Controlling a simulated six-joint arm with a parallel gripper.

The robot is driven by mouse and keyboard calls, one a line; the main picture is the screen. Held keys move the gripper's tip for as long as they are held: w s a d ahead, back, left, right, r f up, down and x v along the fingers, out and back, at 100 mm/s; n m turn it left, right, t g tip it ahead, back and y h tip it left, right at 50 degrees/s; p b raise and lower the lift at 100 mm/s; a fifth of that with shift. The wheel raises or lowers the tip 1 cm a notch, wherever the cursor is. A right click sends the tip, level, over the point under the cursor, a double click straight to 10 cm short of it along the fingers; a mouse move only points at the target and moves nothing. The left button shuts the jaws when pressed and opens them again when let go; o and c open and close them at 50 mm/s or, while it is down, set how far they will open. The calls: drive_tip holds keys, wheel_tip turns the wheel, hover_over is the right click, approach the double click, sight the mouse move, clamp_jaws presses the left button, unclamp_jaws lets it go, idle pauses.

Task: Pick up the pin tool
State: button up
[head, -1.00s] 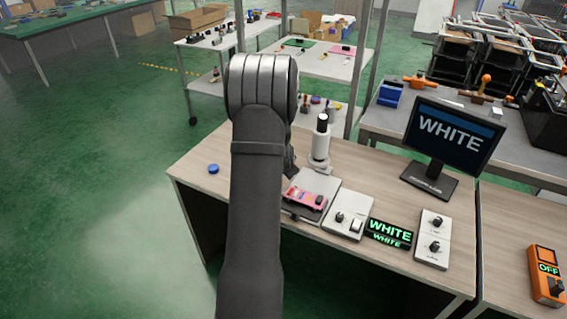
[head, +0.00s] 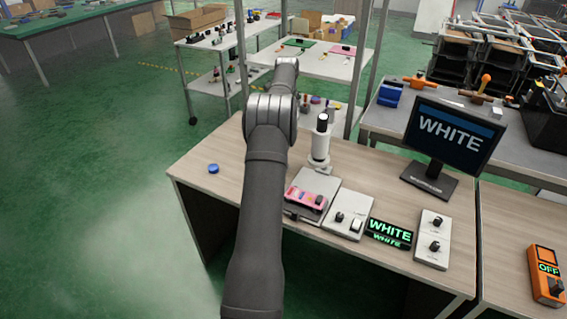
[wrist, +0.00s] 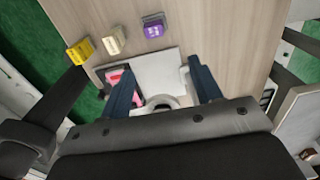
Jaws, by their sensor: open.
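I cannot clearly identify the pin tool in either view. My gripper (wrist: 156,70) shows in the wrist view with its two dark blue fingers apart and nothing visibly held between them. A pale plate (wrist: 160,72) lies beyond and between the fingers. A white round part (wrist: 160,101) shows near the finger bases, partly cut off by the gripper body. A white upright device with a black top (head: 320,144) stands on the wooden bench, just right of my arm.
The wooden bench (head: 215,143) holds a pink device (head: 304,197), a switch panel (head: 347,217), a green-lit WHITE sign (head: 389,232), a monitor (head: 446,140) and a blue round piece (head: 213,168). Yellow (wrist: 80,51), beige (wrist: 113,39) and purple (wrist: 153,27) blocks show in the wrist view.

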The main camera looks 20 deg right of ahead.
wheel_tip(320, 180, down, 12)
drive_tip(key=shift+r, duration=0.1)
drive_tip(key=shift+a+f, duration=0.2)
drive_tip(key=shift+f, duration=0.7)
drive_tip(key=shift+a+f, duration=0.2)
drive_tip(key=shift+f, duration=0.7)
drive_tip(key=shift+a+f, duration=0.2)
drive_tip(key=shift+f, duration=0.7)
drive_tip(key=c, duration=1.1)
